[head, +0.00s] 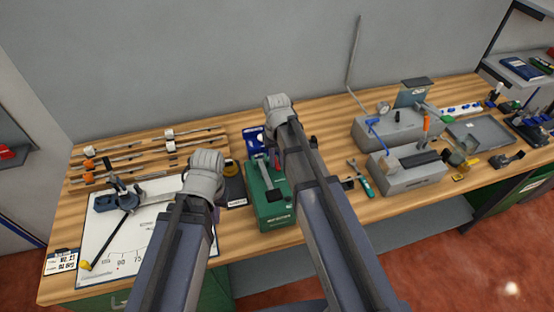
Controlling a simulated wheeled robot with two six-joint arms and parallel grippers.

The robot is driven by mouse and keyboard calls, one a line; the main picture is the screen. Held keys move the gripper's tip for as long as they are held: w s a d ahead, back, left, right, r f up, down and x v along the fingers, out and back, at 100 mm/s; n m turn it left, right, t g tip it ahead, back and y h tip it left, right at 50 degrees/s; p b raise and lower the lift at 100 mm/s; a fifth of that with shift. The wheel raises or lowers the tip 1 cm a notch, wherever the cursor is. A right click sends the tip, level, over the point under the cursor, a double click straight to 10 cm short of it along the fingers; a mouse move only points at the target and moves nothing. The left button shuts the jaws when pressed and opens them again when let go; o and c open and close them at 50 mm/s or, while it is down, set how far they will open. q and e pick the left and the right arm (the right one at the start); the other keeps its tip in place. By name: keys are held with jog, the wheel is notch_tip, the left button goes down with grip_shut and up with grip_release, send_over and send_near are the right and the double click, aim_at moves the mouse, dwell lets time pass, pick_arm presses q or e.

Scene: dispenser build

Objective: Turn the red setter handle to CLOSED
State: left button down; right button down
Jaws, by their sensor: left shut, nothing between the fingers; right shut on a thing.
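A small red part (257,153), which looks like the setter handle, shows at the back of the green box (275,212), close to my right arm. Its exact shape and setting are too small to tell. My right gripper (278,104) is above and behind the box; its fingers are hidden by my own arm. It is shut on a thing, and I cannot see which. My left gripper (205,168) is shut and empty, left of the green box, beside a black-and-yellow item (235,190). Its fingertips are hidden behind the wrist.
A white angle board (125,245) with a black, yellow-tipped lever lies at the left. Racks of rods (150,148) stand behind it. Grey machines (410,175) stand to the right, with a teal-handled tool (361,178) beside them. The bench front (330,222) has some clear wood.

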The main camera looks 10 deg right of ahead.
aim_at(277, 163)
jog(key=c, duration=0.8)
grip_release()
notch_tip(277, 163, up, 8)
jog(key=p, duration=0.8)
jog(key=shift+f, duration=0.1)
